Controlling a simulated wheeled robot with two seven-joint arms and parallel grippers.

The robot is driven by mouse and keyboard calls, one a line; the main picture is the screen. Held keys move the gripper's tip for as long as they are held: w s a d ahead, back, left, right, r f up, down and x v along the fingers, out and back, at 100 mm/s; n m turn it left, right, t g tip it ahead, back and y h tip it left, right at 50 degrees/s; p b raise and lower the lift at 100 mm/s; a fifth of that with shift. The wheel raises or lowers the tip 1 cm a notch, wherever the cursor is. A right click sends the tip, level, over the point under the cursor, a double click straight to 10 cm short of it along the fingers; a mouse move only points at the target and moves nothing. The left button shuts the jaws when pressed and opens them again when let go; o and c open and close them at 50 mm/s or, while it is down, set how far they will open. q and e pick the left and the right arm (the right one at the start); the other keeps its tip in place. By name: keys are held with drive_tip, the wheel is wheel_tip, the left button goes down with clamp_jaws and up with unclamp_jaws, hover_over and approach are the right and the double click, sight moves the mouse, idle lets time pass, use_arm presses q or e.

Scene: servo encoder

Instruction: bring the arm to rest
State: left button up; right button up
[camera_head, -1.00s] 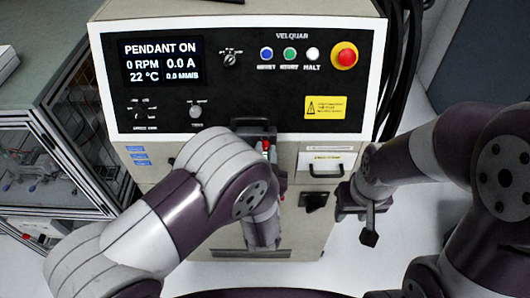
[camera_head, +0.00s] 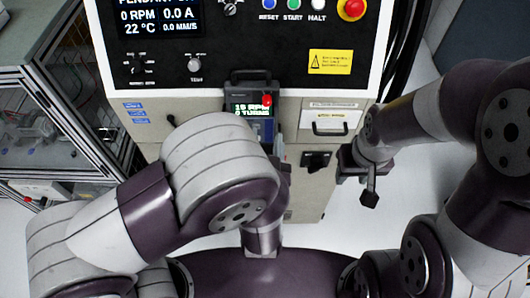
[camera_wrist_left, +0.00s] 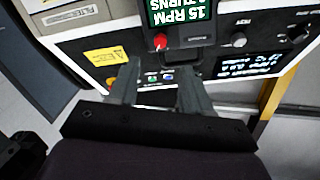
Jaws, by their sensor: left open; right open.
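My left arm (camera_head: 215,185) is bent in front of the cabinet in the head view and hides its own gripper there. In the left wrist view my left gripper (camera_wrist_left: 160,88) is open, with nothing between its two fingers. A handheld pendant (camera_head: 250,88) with a red button sits at the cabinet's front, under the black panel. Its lit green screen reads 15 RPM and 0 TURNS; the screen also shows upside down in the wrist view (camera_wrist_left: 182,12). My right gripper (camera_head: 356,172) is open beside the cabinet's right edge, holding nothing visible.
The control cabinet (camera_head: 308,220) fills the middle, with a black panel of knobs, coloured buttons and a red stop button (camera_head: 351,8). A drawer handle (camera_head: 330,128) and a black latch (camera_head: 316,160) are close to my right gripper. A glass-sided bench (camera_head: 60,125) stands at left.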

use_arm(q)
drive_tip(key=s, duration=0.3)
drive_tip(key=shift+r, duration=0.1)
idle(0.3)
drive_tip(key=w+a+f+n+g+h, duration=0.1)
drive_tip(key=w+a+f+n+g, duration=0.2)
drive_tip(key=w+f+g, duration=0.4)
drive_tip(key=s+a+r+g, duration=0.1)
drive_tip(key=s+a+g, duration=0.3)
drive_tip(key=a, duration=0.3)
drive_tip(key=s+a+r+n+g+y, duration=0.1)
drive_tip(key=s+a+r+g, duration=0.1)
drive_tip(key=s+a+g, duration=0.3)
drive_tip(key=a, duration=0.3)
drive_tip(key=shift+s+y, duration=0.3)
drive_tip(key=shift+s, duration=0.1)
drive_tip(key=shift+s+a, duration=0.1)
